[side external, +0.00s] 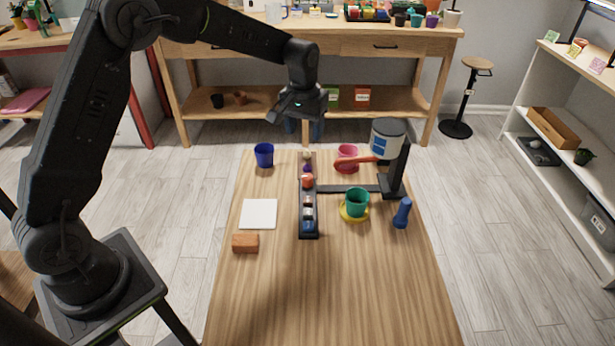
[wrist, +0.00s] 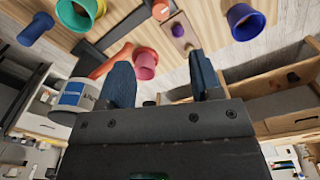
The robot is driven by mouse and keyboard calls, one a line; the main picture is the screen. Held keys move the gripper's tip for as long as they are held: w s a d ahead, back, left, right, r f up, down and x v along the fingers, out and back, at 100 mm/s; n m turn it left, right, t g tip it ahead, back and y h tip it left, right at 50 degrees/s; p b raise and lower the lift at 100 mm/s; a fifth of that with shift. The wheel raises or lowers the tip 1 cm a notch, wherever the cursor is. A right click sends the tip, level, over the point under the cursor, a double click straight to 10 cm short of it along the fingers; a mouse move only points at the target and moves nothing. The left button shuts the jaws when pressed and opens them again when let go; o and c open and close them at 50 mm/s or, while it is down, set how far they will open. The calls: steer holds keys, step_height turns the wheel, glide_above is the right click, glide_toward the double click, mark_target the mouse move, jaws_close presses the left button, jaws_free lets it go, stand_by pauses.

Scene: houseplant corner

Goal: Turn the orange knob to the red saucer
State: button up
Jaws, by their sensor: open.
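A round orange knob (side external: 307,181) sits on the dark narrow rail (side external: 313,235) down the middle of the table; it also shows in the wrist view (wrist: 160,10). A pink pot (side external: 347,151) stands right of the rail's far end, with what looks like the red saucer (side external: 347,170) low around it, partly hidden. My gripper (side external: 303,127) is open and empty, above and beyond the table's far edge, apart from the knob. Its two fingers show in the wrist view (wrist: 160,60).
A teal pot (side external: 357,201) stands on a yellow saucer (side external: 350,217). A blue cylinder (side external: 402,212), blue cup (side external: 264,154), white square (side external: 258,214) and brown block (side external: 245,243) surround the rail. The table's front is clear.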

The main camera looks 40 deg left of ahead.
mark_target(307, 176)
steer(key=f, duration=0.5)
steer(key=w+f, duration=0.1)
steer(key=f, duration=1)
steer(key=shift+w+a+f, duration=0.15)
steer(key=shift+f, duration=0.1)
steer(key=c, duration=0.9)
